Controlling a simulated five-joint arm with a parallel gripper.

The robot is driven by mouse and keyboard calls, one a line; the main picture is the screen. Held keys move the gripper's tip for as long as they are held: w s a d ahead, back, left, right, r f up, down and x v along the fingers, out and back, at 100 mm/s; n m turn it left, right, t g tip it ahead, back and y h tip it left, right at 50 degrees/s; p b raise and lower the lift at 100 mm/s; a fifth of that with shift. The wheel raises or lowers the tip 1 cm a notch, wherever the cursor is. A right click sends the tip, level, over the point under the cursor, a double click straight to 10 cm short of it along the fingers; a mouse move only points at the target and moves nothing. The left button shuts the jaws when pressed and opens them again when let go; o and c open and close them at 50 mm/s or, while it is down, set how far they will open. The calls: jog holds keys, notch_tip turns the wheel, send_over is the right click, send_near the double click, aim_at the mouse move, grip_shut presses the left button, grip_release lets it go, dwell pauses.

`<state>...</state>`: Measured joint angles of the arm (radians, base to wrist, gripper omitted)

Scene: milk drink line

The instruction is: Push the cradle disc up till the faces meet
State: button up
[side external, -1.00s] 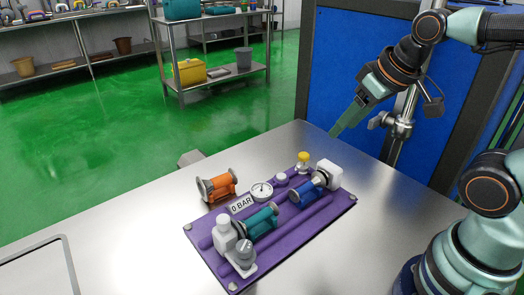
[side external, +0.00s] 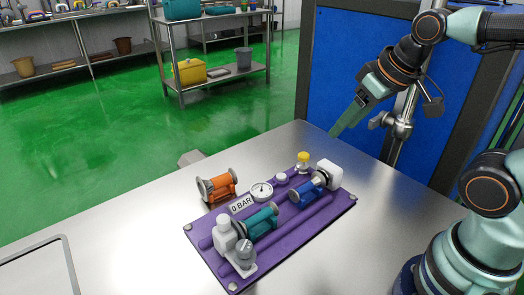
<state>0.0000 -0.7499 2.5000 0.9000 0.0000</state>
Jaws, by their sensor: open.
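A purple board (side external: 318,224) lies on the steel table and bears the line parts. A teal cradle piece (side external: 262,222) with a disc at its end sits beside a white-grey fitting (side external: 226,236) at the near left. A blue cradle piece (side external: 306,194) with a disc sits by a white block (side external: 329,174) at the far right. An orange piece with a metal disc (side external: 216,187) stands off the board's left edge. Which disc is the cradle disc I cannot tell. My gripper (side external: 337,131) is open and empty, above the table's far corner, apart from all parts.
A round gauge (side external: 261,191), a "0 BAR" label (side external: 241,204) and a yellow-topped knob (side external: 303,159) stand on the board. A tray (side external: 42,268) lies at the near left. The steel table (side external: 120,240) is clear between tray and board.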

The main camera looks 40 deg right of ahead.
jog(key=shift+o, duration=0.4)
jog(key=n+g, duration=0.6)
jog(key=n, duration=1.2)
send_over(223, 218)
notch_tip(223, 218, down, 5)
notch_tip(223, 218, down, 12)
jog(key=shift+r, duration=0.25)
grip_shut()
jog(key=shift+r, duration=0.1)
